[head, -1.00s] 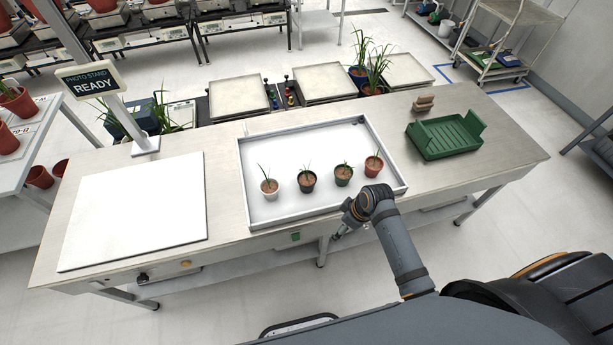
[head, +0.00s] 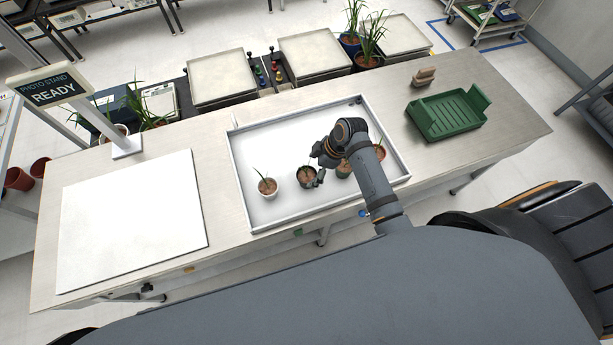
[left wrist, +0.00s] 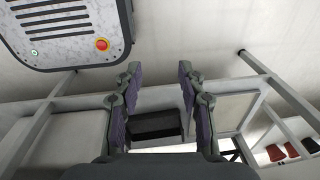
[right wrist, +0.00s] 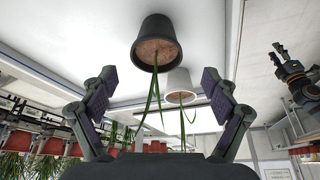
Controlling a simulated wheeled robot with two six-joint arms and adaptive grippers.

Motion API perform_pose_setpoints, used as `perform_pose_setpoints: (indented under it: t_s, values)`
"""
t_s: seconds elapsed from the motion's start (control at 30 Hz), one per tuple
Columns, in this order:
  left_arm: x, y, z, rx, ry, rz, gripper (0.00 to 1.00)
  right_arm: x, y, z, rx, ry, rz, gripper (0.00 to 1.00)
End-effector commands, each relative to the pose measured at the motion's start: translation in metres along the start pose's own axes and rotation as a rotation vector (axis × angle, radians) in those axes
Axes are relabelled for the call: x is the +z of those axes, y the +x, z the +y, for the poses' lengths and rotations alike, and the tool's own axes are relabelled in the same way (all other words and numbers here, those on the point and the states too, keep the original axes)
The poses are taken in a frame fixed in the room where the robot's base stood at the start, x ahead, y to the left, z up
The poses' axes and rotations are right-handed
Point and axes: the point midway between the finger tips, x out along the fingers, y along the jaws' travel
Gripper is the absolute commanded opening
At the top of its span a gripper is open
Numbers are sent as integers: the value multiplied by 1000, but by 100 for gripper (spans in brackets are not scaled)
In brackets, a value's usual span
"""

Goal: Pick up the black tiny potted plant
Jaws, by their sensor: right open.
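The black tiny potted plant (head: 306,179) stands upright in the white tray, between a white pot and a green pot. In the right wrist view the black pot (right wrist: 157,30) appears inverted, with brown soil and thin green leaves. My right gripper (head: 318,170) is at the pot's right side in the head view. In the right wrist view its open fingers (right wrist: 160,82) are spread to either side, with the pot just beyond the tips and the leaves between them. My left gripper (left wrist: 160,82) is open and empty, away from the plants; it is out of the head view.
The white tray (head: 247,197) also holds the white pot (head: 267,189), the green pot (head: 344,170) and a red pot (head: 379,152), partly covered by my right arm. A green crate (head: 447,115) is at right, a bare white board (head: 130,225) at left.

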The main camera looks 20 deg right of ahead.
Motion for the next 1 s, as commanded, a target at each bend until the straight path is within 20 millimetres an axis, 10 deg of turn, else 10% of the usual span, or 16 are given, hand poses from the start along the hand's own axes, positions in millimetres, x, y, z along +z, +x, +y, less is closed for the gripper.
perform_pose_setpoints:
  t_s: [0.33, 0.77, 1.0]
  values:
    - [-50, -12, -2, -1, -3, 75, 40, 4, 25, 1, -3, 2, -2, 87]
    - [-24, -14, -2, -1, -1, 35, 40, 8, 59, 2, 1, 0, -1, 87]
    - [-27, -14, -3, -2, -1, 39, 40, 8, 59, 2, 1, 1, -1, 59]
